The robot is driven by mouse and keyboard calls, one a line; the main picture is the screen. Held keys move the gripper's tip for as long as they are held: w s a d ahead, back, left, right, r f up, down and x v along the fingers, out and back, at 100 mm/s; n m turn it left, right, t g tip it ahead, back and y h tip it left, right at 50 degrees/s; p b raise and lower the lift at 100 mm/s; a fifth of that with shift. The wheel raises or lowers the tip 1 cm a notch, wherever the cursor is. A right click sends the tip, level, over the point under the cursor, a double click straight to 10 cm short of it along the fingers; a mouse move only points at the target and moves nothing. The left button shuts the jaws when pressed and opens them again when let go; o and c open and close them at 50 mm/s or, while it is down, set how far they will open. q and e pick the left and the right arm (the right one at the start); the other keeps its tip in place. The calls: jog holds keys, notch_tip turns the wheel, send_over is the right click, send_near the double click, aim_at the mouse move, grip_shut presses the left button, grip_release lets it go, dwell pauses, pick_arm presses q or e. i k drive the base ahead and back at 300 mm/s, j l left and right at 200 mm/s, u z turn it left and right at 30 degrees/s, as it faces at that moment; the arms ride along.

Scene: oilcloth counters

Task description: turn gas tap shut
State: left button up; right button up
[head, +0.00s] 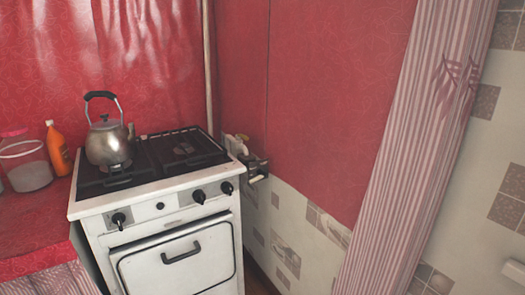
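A white gas stove (163,253) stands in the corner against red walls. A small dark fitting (257,170) with a pale part sits at the wall just right of the stove top; it looks like the gas tap, but it is too small to tell which way its handle points. A pale vertical pipe (208,65) runs down the corner behind the stove, and its lower end is hidden. Neither of my grippers is in view.
A metal kettle (108,143) stands on the left of the hob. An orange bottle (58,148) and a clear jar (27,165) stand on the red counter (35,222) at left. A striped curtain (415,150) hangs at right. A narrow floor gap lies between stove and tiled wall.

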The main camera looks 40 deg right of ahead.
aim_at(240, 136)
jog(key=l+z, duration=0.15)
jog(key=z, duration=0.3)
jog(key=i+l+z, duration=0.1)
jog(key=z, duration=0.35)
jog(key=i+l+z, duration=0.1)
jog(key=z, duration=0.4)
jog(key=i+z, duration=0.1)
jog(key=z, duration=0.35)
